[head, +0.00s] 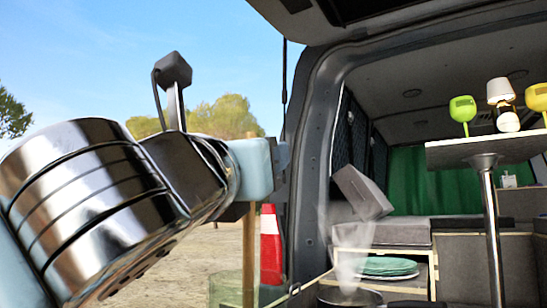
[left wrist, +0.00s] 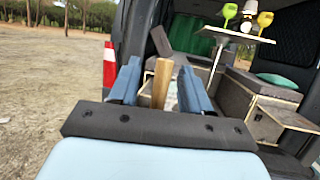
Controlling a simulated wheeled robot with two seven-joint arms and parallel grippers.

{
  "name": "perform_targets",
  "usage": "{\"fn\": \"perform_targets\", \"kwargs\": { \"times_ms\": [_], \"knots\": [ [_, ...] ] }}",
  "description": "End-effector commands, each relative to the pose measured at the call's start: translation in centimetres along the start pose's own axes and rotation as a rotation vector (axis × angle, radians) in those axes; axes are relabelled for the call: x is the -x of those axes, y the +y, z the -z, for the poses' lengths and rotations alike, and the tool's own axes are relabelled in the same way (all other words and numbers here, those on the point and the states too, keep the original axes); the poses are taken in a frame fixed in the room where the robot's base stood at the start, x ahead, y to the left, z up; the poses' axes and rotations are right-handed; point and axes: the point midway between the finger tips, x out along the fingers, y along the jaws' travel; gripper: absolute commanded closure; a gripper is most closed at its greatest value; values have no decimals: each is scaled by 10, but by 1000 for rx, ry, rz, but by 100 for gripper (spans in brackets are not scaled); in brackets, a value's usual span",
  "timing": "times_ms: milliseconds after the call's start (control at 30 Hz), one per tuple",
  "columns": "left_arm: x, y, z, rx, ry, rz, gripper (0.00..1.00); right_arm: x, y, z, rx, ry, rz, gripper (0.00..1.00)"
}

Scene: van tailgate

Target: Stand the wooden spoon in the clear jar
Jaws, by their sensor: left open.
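The wooden spoon (head: 249,262) shows as an upright wooden handle at the bottom of the head view. The clear jar (head: 222,288), greenish and see-through, is around its lower part; the jar's base is cut off by the frame. The spoon's lower end is hidden there. My right gripper is in neither view.
A red and white cone (head: 270,246) stands behind the jar. A steaming pot (head: 348,297) is to the right, with stacked green plates (head: 385,267) behind it. A small table (head: 480,150) holds green and yellow goblets and a lamp. The van's door frame (head: 312,160) rises beside my gripper.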

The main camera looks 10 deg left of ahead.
Motion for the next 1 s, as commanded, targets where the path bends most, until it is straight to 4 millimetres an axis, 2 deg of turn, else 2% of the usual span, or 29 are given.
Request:
{"fn": "perform_targets", "kwargs": {
  "times_ms": [133,233,367,600,700,833,1000],
  "knots": [
    [2,0,0,0,0,0,52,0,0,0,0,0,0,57],
    [11,0,0,0,-2,1,52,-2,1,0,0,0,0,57],
    [36,1,0,0,-3,0,52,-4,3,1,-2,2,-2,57],
    [96,1,0,0,-3,0,52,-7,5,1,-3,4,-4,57],
    [115,0,0,-1,-3,0,52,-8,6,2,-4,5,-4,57],
    [131,0,0,0,0,0,52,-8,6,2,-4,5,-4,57],
    [138,0,0,0,0,0,52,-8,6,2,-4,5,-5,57]
  ]
}}
